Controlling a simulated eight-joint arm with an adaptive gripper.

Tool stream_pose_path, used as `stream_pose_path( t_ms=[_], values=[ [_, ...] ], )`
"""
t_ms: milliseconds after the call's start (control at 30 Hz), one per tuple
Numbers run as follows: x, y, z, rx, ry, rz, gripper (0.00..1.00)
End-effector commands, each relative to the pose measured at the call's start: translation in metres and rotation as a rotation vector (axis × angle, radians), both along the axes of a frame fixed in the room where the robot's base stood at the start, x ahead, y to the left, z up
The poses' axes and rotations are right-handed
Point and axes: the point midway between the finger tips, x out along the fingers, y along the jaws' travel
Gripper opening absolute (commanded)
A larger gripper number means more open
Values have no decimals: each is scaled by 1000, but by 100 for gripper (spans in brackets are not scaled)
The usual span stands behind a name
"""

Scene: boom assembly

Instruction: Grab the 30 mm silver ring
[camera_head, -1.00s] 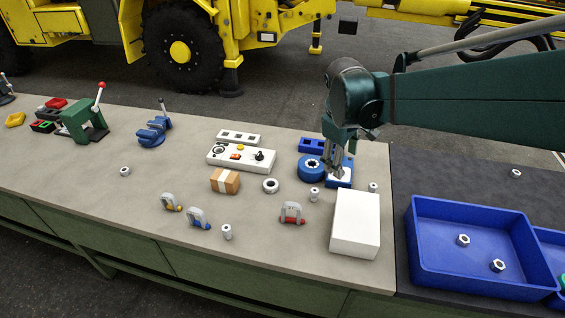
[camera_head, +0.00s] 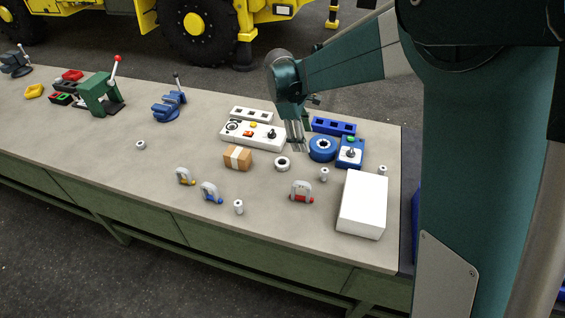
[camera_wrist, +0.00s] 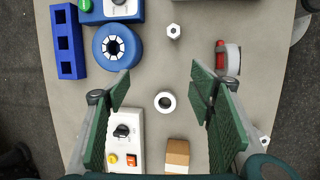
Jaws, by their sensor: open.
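A silver ring (camera_head: 277,165) lies flat on the grey workbench, between a cardboard box and a blue round spool. In the wrist view the silver ring (camera_wrist: 157,103) appears between my open fingers, slightly below their tips in the picture. My gripper (camera_head: 297,146) is open, points down and is just behind and right of the ring in the head view. In the wrist view my gripper (camera_wrist: 160,86) has both green finger pads apart with nothing held. The ring's size cannot be read.
A white control box (camera_head: 255,137), the cardboard box (camera_head: 238,158), the blue spool (camera_head: 322,149) and a blue joystick box (camera_head: 350,152) stand close around the ring. A white block (camera_head: 363,204) and a red-marked shackle (camera_head: 301,192) are farther right.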

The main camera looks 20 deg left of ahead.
Motion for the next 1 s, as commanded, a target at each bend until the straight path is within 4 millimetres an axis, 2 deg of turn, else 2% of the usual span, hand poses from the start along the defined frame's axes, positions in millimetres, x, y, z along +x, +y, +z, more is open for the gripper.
stream_pose_path(
  t_ms=[33,400,600,800,1000],
  values=[
    [2,12,-6,-12,10,24,54],
    [5,79,-55,-100,83,182,54],
    [2,106,-79,-139,113,247,54],
    [0,117,-90,-156,130,277,54],
    [0,119,-92,-158,131,281,54]
  ],
)
